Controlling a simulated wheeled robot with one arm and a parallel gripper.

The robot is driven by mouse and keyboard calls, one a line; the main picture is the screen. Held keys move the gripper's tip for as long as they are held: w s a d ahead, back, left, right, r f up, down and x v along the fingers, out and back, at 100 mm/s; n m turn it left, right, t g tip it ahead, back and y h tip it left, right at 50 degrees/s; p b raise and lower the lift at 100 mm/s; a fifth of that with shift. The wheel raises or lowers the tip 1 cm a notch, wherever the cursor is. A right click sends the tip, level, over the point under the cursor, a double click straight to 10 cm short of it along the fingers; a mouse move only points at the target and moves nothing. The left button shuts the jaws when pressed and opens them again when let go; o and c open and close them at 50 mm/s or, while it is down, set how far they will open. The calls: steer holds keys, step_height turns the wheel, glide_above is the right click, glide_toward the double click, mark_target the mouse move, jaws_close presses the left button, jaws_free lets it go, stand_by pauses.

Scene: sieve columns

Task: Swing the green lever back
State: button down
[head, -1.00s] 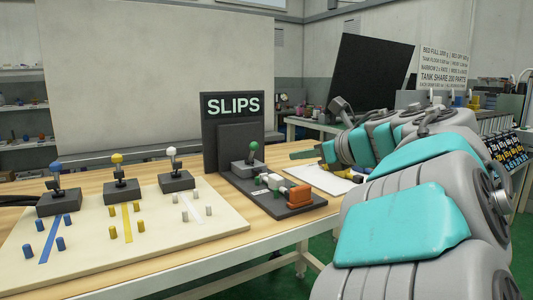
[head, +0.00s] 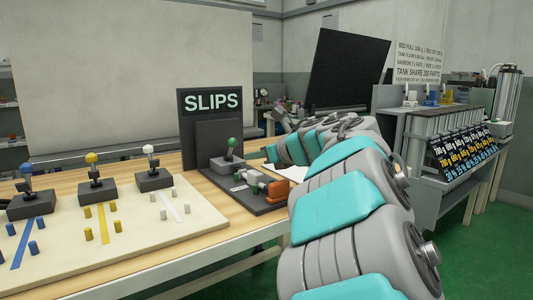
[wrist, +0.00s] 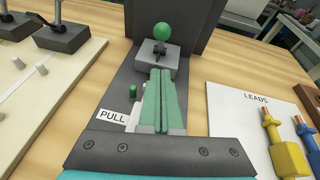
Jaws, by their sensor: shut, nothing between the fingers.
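The green lever (head: 232,143) has a green ball knob on a short stem and stands on a grey block in front of the black SLIPS panel (head: 211,101). In the wrist view the green knob (wrist: 163,32) is at the top, beyond my fingertips. My gripper (wrist: 160,75) is shut and empty, its two green fingers together and pointing at the lever's base. Whether the fingertips touch the grey block I cannot tell. In the head view the gripper (head: 270,153) is just right of the lever.
A small green peg (wrist: 133,91) and a PULL label (wrist: 112,117) lie left of my fingers. An orange block (head: 278,190) is at the base's front. Blue, yellow (head: 93,158) and white levers stand on a cream board to the left. A white LEADS sheet (wrist: 255,130) is at right.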

steer(key=shift+w+a+r+p, duration=0.25)
steer(key=shift+w+a+r, duration=0.15)
steer(key=shift+w+a, duration=0.35)
steer(key=shift+w+a+r+p, duration=0.25)
steer(key=shift+w+a+r, duration=0.1)
steer(key=shift+w+a, duration=0.35)
steer(key=shift+r, duration=0.15)
steer(key=shift+r+p, duration=0.1)
steer(key=shift+p, duration=0.3)
steer(key=shift+w+g, duration=0.1)
steer(key=shift+g, duration=0.2)
